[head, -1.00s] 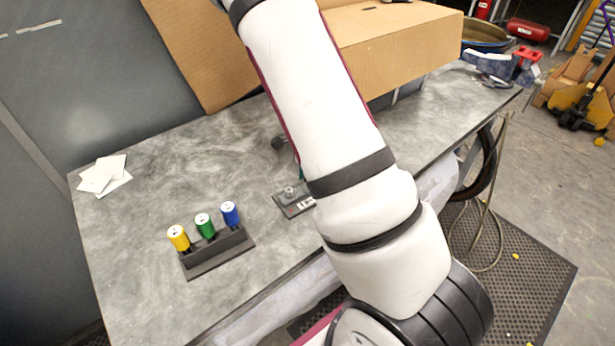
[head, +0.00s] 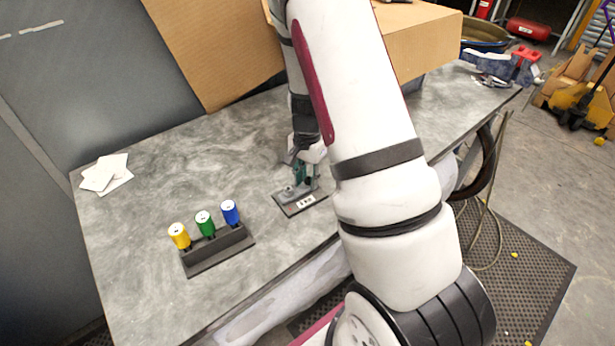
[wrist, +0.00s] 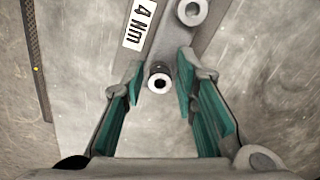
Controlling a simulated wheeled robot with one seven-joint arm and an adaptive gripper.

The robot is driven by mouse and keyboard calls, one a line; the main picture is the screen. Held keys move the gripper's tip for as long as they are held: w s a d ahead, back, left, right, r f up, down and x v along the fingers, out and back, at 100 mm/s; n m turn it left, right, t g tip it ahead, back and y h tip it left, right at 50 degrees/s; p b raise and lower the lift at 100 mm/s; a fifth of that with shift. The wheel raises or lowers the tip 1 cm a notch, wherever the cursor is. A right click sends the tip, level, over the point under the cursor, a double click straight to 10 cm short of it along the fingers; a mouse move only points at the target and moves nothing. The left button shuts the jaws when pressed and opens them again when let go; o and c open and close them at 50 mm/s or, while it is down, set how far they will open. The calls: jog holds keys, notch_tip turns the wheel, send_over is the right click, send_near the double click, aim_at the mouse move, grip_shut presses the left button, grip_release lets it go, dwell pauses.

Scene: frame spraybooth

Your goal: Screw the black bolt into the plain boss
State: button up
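A grey plate (head: 293,209) with a white "4 Nm" label (wrist: 140,24) lies on the bench; it also shows in the wrist view (wrist: 178,38). A light grey boss (wrist: 192,11) with a dark hole stands on it at the top of the wrist view. The black bolt (wrist: 159,81), dark-sided with a pale top and dark socket, stands upright at the plate's near end. My gripper (wrist: 160,72) is open, its teal fingers on either side of the bolt with visible gaps. In the head view my gripper (head: 306,172) is low over the plate. The bolt's lower end is hidden.
A dark rack (head: 220,253) holds yellow (head: 179,236), green (head: 205,224) and blue (head: 230,213) pieces, left of the plate. White papers (head: 106,174) lie at the bench's left. A cardboard box (head: 425,45) stands behind. The bench between papers and plate is clear.

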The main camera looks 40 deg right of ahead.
jog(key=n, duration=0.4)
jog(key=shift+s+p, duration=0.15)
jog(key=shift+p, duration=0.15)
jog(key=n+p, duration=0.1)
jog(key=n, duration=0.4)
jog(key=shift+d, duration=0.1)
grip_shut()
jog(key=m, duration=0.4)
jog(key=shift+b, duration=0.4)
jog(key=shift+f, duration=0.1)
jog(key=shift+m, duration=0.4)
jog(key=m, duration=0.4)
jog(key=shift+a+b, duration=0.2)
jog(key=shift+b, duration=0.2)
